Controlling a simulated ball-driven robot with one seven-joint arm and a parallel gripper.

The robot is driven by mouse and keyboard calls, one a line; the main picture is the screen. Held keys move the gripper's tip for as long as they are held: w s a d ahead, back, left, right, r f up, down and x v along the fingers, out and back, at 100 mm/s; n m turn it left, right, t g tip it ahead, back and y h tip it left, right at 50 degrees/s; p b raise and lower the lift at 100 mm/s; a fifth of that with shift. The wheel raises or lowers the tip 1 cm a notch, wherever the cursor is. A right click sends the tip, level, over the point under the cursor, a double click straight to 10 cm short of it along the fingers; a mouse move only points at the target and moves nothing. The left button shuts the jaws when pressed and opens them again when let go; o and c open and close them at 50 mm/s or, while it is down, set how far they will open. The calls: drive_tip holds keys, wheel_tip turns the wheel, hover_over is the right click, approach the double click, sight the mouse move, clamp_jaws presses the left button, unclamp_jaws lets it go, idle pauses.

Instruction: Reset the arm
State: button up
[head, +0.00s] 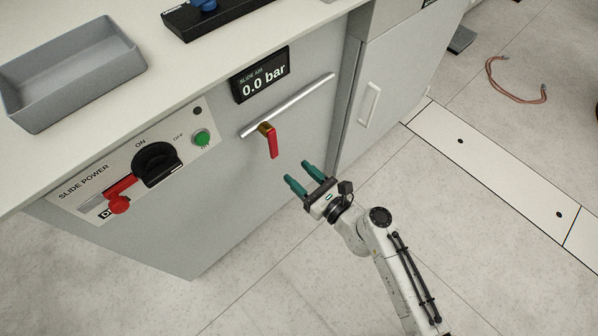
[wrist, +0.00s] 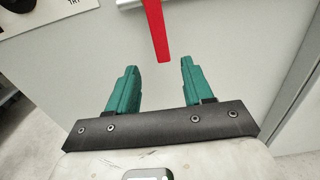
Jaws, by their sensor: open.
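My gripper (head: 300,177) is open and empty, its two teal fingers apart in front of the grey cabinet front. It also shows in the wrist view (wrist: 158,77), with nothing between the fingers. A red valve lever (head: 272,142) on a brass fitting hangs down from a silver pipe, beyond and to the upper left of the fingertips. In the wrist view the red lever (wrist: 156,30) lies beyond the fingertips, roughly in line with the gap between them. The lever and the fingers look apart.
A display (head: 262,74) reads 0.0 bar above the silver pipe (head: 300,98). A panel has a black rotary switch (head: 155,163), a red handle (head: 120,203) and a green button (head: 201,138). A grey tray (head: 75,68) sits on the worktop.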

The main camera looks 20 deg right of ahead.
idle(0.3)
drive_tip(key=s+a+r+n+g+y+p, duration=0.1)
drive_tip(key=s+a+n+g+p, duration=0.15)
drive_tip(key=s+n+g, duration=0.6)
drive_tip(key=s+a+r+n+g+y+p, duration=0.1)
drive_tip(key=s+r+n+y+p, duration=0.15)
drive_tip(key=n, duration=1.15)
drive_tip(key=s+d+r+n+g+h+p, duration=0.2)
drive_tip(key=s+d+r+n+g+h, duration=0.1)
drive_tip(key=s+d, duration=0.4)
drive_tip(key=s+d+r+n+g+h+p, duration=0.2)
drive_tip(key=s+d+r+n+g+h, duration=0.1)
drive_tip(key=s+d+n+h, duration=0.3)
drive_tip(key=shift+s+d+n+g, duration=0.35)
drive_tip(key=shift+s+d, duration=0.25)
drive_tip(key=shift+s, duration=0.35)
drive_tip(key=shift+r, duration=0.1)
